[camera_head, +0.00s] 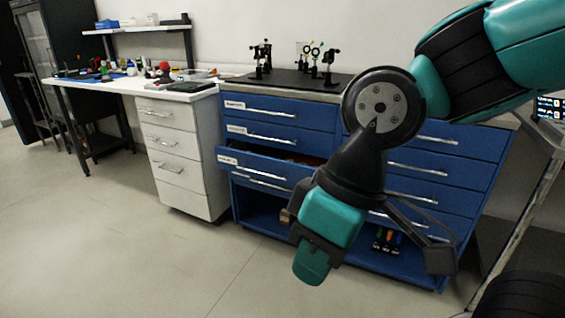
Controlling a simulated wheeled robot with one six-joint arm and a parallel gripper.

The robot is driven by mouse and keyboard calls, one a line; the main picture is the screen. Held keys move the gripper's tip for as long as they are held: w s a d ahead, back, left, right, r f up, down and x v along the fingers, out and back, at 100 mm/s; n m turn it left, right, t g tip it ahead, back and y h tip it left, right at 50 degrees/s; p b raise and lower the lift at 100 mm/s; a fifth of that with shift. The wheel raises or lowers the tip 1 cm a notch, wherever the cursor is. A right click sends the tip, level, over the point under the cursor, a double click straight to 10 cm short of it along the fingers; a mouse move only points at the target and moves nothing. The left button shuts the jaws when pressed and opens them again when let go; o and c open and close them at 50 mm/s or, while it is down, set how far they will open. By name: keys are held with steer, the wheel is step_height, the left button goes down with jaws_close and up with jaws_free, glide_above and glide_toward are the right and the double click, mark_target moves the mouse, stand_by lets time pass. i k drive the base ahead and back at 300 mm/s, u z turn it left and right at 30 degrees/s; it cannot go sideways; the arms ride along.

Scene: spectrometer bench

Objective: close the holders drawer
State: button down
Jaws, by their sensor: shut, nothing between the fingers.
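The blue cabinet (420,158) has two columns of drawers. In the left column, the third drawer down (262,167) is pulled partway out. Its front stands ahead of the drawers above, and some orange-brown contents show in its opening. It has a silver bar handle and a white label too small to read, so I cannot confirm which drawer it is. My gripper (312,266) is shut and empty, pointing down in front of the cabinet, to the right of the open drawer's front. My arm hides the drawer's right end and part of the right column.
Black optics mounts (313,58) stand on the dark board on the cabinet top. A white drawer unit (176,152) and a cluttered workbench (130,84) are to the left. Several small items lie on the open bottom shelf. A metal-framed cart (523,205) stands at right. The left floor is clear.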

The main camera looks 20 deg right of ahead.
mark_target(270, 164)
steer(key=z, duration=0.6)
steer(key=i, duration=1.7)
steer(key=u, duration=0.75)
